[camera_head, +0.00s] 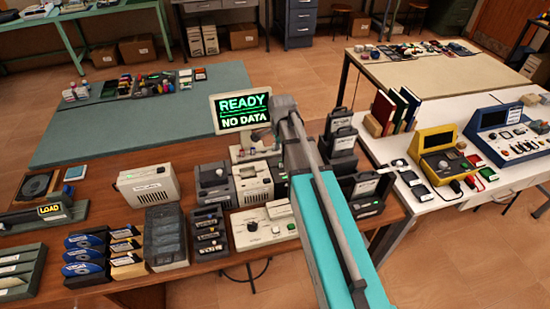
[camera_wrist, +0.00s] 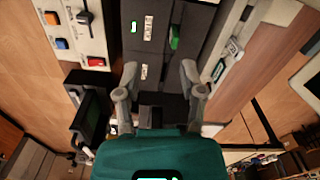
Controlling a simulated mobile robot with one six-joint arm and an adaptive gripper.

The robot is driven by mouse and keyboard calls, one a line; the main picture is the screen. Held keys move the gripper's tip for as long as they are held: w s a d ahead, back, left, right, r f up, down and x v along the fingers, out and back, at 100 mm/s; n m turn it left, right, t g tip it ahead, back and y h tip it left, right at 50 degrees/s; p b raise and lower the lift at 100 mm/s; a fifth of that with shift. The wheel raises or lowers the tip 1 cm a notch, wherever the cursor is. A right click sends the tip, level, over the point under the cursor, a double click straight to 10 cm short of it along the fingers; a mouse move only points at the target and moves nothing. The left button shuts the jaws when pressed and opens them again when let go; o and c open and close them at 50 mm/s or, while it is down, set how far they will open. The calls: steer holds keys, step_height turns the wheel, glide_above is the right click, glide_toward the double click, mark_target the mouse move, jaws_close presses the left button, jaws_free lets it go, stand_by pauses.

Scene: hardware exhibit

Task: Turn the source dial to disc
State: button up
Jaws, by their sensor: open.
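A pale control panel (camera_head: 270,235) lies at the front edge of the brown table, with a dark knob (camera_head: 252,226) that appears to be the source dial. Its labels are too small to read. In the wrist view, a pale panel (camera_wrist: 80,45) at the upper left carries a dark knob (camera_wrist: 84,17) and blue, orange and red buttons. My gripper (camera_wrist: 159,75) is open and empty, in front of dark grey units, to the right of and below that knob. In the head view my arm hides the gripper.
A screen (camera_head: 240,111) reads "READY" and "NO DATA". Grey drive units (camera_head: 212,185) and a beige unit (camera_head: 252,182) stand behind the panel. Dark cases (camera_head: 340,135) stand right of my arm. Dark grey units (camera_wrist: 146,45) with a green switch (camera_wrist: 175,37) fill the wrist view's upper middle.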

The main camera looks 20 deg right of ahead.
steer(key=s+a+n, duration=0.4)
steer(key=s+n, duration=1)
steer(key=n, duration=0.1)
steer(key=shift+s+a+n, duration=0.15)
steer(key=shift+s+n, duration=0.15)
steer(key=shift+s, duration=0.05)
steer(key=shift+o, duration=0.4)
